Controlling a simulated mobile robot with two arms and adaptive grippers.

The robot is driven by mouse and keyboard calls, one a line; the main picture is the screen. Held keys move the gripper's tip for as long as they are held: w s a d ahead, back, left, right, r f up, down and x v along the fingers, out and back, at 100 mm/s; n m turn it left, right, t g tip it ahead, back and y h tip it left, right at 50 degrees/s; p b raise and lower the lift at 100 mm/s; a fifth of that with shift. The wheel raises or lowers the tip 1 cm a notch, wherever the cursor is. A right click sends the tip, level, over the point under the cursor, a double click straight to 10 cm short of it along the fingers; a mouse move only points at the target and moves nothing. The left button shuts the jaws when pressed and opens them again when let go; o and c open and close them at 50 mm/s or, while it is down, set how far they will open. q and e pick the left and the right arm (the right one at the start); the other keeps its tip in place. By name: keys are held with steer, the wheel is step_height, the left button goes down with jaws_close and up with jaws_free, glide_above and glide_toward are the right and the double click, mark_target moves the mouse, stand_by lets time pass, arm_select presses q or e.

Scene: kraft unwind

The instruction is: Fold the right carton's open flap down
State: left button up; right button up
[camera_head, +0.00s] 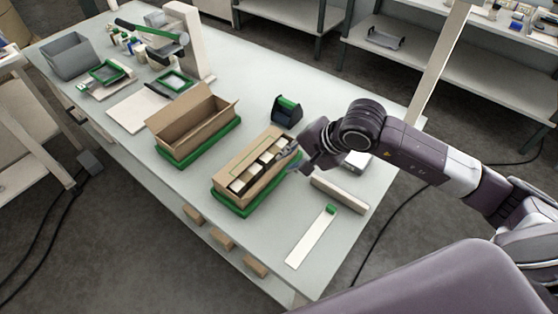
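The right carton (240,196) is a long brown box in a green tray (228,207) near the table's front edge. Its top is open, and several pale and dark blocks (262,164) show in a row inside. A cardboard panel stands along its far left side; I cannot tell which panel is the open flap. My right gripper (289,152) is at the carton's right long side, close to its upper edge. Its fingers are small and partly hidden by the wrist, so contact and opening are unclear. My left gripper is out of view.
A second open carton (190,135) stands in a green tray to the left. A dark tape dispenser (286,110) is behind the right carton. A beige bar (339,194) and a white strip (310,238) lie to its right. The table's front edge is close.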

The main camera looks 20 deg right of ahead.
mark_target(281, 164)
steer(key=shift+p+x, duration=0.7)
steer(key=shift+x, duration=2)
jaws_close()
